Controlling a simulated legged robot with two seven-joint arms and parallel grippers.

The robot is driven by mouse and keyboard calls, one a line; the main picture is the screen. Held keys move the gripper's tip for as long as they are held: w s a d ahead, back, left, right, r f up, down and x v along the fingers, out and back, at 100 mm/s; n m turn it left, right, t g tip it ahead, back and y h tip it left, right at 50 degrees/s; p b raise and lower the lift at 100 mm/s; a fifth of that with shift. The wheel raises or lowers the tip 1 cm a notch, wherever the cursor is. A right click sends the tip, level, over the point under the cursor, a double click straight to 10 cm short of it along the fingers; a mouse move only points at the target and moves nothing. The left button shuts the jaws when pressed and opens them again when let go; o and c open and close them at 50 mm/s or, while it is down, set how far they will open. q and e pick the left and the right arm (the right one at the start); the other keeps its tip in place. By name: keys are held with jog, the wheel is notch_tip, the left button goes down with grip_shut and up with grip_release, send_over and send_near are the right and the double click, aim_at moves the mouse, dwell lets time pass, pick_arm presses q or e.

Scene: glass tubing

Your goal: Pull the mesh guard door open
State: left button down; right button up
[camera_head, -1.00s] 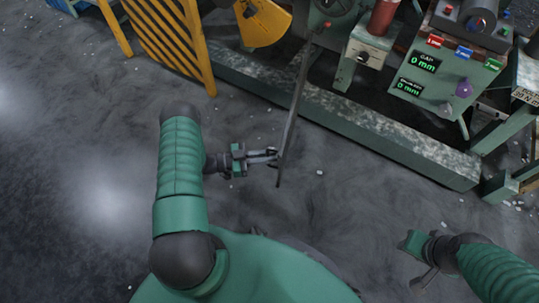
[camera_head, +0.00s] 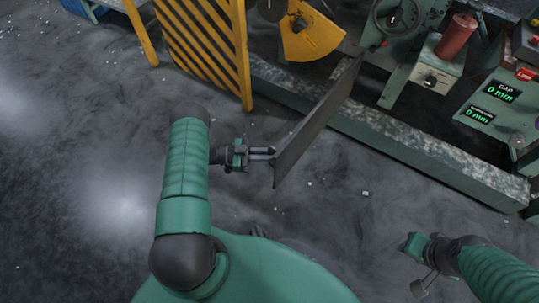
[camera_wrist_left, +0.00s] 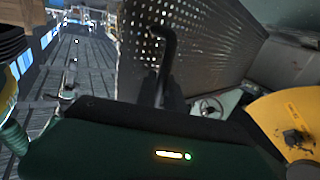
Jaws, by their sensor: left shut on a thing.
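The mesh guard door (camera_head: 318,122) is a dark flat panel standing out from the green machine, swung away from its front toward me. In the left wrist view the door (camera_wrist_left: 212,45) shows its rows of holes and a dark bent bar handle (camera_wrist_left: 167,50). My left gripper (camera_head: 264,153) is at the door's near free edge, shut on the handle. In the left wrist view the gripper body hides the handle's lower end. My right gripper (camera_head: 417,262) is low at the right, away from the door; its jaw opening is unclear.
A yellow-and-black striped panel (camera_head: 205,45) stands left of the door. A yellow guard (camera_head: 310,35) and a handwheel (camera_head: 396,16) are on the machine behind. A worn base beam (camera_head: 430,155) runs along the floor. The grey floor (camera_head: 70,180) at left is clear.

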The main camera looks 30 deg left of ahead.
pick_arm(q)
jog(key=shift+s+f, duration=0.15)
jog(key=c, duration=1.5)
grip_release()
jog(key=shift+a, duration=0.1)
jog(key=shift+o, duration=0.2)
jog(key=p+v, duration=0.2)
jog(key=v, duration=1.4)
jog(key=shift+s+a, duration=0.15)
jog(key=shift+a, duration=0.2)
